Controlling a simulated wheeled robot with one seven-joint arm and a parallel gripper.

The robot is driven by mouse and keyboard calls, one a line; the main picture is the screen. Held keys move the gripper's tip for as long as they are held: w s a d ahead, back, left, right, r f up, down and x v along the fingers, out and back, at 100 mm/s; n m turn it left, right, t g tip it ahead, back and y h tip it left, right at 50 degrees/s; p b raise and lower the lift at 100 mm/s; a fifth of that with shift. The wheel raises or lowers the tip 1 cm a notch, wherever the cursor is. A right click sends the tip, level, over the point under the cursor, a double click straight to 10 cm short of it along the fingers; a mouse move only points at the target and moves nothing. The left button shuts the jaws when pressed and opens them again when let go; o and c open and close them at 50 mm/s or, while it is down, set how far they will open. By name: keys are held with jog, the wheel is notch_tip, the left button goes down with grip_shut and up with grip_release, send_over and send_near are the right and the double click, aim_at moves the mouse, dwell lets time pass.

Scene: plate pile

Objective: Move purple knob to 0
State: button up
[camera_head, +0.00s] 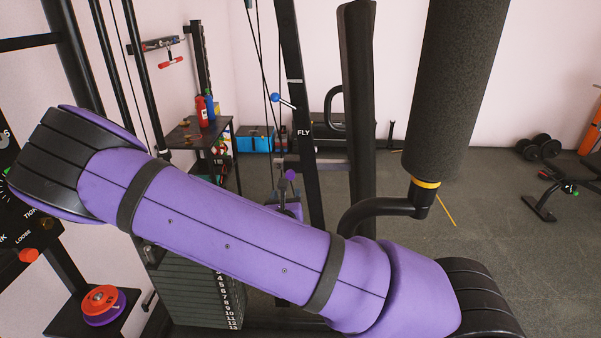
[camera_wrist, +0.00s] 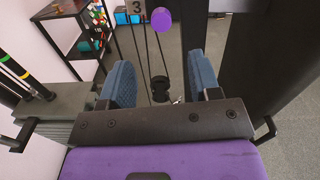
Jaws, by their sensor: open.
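The purple knob (camera_wrist: 161,20) shows as a round disc at the top centre of the wrist view, beside a plate marked 3 (camera_wrist: 137,7). A small purple round part (camera_head: 290,174), which looks like the same knob, shows in the head view just above my purple arm. My gripper (camera_wrist: 161,72) is open, with two blue fingers spread apart and nothing between them. The knob is ahead of the fingers and apart from them. No 0 mark can be made out. In the head view my arm hides most of the area around the gripper.
A black post marked FLY (camera_head: 303,132) and a padded roller (camera_head: 452,90) stand close to the arm. Cables and a pulley (camera_wrist: 160,88) lie beyond the fingers. A weight stack (camera_head: 200,292) is below the arm. A shelf with bottles (camera_head: 203,110) stands behind.

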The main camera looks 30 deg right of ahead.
aim_at(290, 176)
jog(key=x, duration=1.1)
jog(key=shift+s+d, duration=0.1)
jog(key=shift+d, duration=0.05)
